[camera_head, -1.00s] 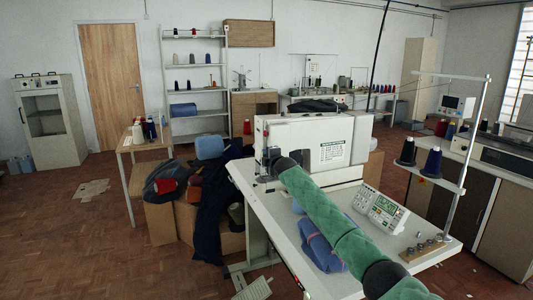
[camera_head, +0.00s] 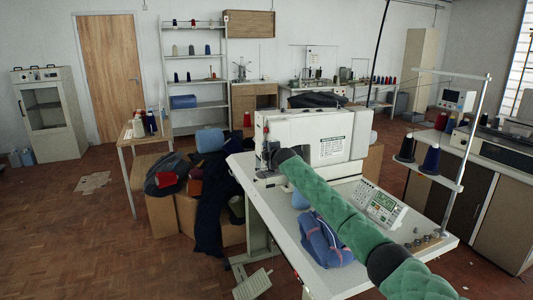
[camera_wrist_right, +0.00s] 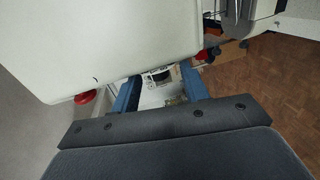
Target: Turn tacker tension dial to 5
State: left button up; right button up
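The white tacker (camera_head: 300,132) stands on a pale work table (camera_head: 345,284) in the head view. My right arm, in a green sleeve, reaches from the lower right to the machine's left end; its gripper is hidden there. In the right wrist view, the two blue fingers of my right gripper (camera_wrist_right: 162,92) are apart. A small dark and silver part (camera_wrist_right: 157,76) shows in the gap beyond them, and I cannot tell whether it is the tension dial. The tacker's pale housing (camera_wrist_right: 130,40) fills the upper left. No dial number is readable. My left gripper is out of view.
A control panel (camera_head: 380,204), a folded blue garment (camera_head: 325,242) and a wooden block with metal pieces (camera_head: 425,243) lie on the table. A thread stand with dark cones (camera_head: 431,160) rises at right. A red knob (camera_wrist_right: 85,97) sits by the housing.

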jog(key=shift+s, duration=0.1)
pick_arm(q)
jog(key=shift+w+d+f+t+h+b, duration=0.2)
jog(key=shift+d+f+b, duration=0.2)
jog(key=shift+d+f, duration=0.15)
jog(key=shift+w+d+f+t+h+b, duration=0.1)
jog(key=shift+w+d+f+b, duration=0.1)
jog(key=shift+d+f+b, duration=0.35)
pick_arm(e)
jog(key=v, duration=0.7)
jog(key=shift+s, duration=0.3)
jog(key=shift+d, duration=0.1)
